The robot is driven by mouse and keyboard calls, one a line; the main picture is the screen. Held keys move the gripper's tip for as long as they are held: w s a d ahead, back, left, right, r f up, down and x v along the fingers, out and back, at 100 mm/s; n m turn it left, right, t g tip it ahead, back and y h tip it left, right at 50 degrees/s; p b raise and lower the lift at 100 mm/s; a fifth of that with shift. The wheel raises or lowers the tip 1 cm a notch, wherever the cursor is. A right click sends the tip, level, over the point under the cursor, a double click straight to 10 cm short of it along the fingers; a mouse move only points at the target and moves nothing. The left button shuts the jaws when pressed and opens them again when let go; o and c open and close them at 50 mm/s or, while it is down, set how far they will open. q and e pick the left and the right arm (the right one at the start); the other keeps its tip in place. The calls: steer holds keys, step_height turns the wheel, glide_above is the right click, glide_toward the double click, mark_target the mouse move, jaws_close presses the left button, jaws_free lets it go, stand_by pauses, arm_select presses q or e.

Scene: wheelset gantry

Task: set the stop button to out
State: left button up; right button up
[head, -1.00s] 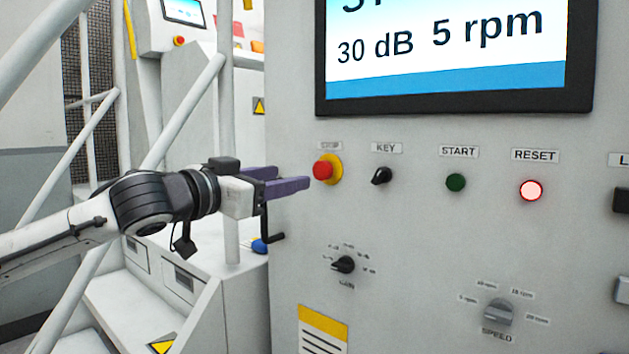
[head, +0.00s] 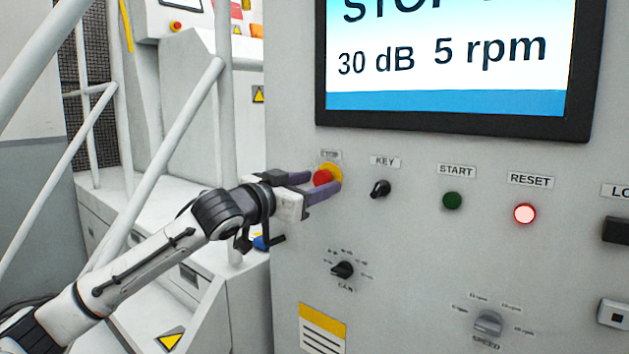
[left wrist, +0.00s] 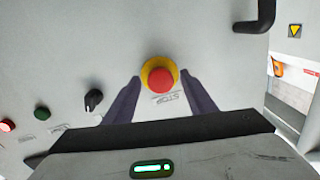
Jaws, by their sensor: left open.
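The stop button (head: 322,177) is a red mushroom head on a yellow ring, under the STOP label at the upper left of the grey panel (head: 420,260). In the left wrist view the stop button (left wrist: 162,79) sits between and just beyond the fingertips. My left gripper (head: 325,182) is open, its two purple fingers on either side of the red head. In the left wrist view my left gripper (left wrist: 164,82) shows a gap on both sides of the red head. Whether a finger touches it I cannot tell. My right gripper is out of view.
Right of the stop button are the KEY switch (head: 380,188), the green START button (head: 452,200) and the lit RESET button (head: 525,213). The GAIN knob (head: 342,269) and SPEED knob (head: 487,322) are below. A screen (head: 450,60) is above. White railings (head: 180,130) stand at left.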

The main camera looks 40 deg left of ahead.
arm_select(q)
jaws_close()
steer(key=shift+s, duration=0.6)
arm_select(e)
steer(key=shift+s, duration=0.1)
arm_select(q)
jaws_free()
steer(key=shift+a, duration=0.1)
steer(key=s+b, duration=1)
steer(key=shift+s, duration=0.15)
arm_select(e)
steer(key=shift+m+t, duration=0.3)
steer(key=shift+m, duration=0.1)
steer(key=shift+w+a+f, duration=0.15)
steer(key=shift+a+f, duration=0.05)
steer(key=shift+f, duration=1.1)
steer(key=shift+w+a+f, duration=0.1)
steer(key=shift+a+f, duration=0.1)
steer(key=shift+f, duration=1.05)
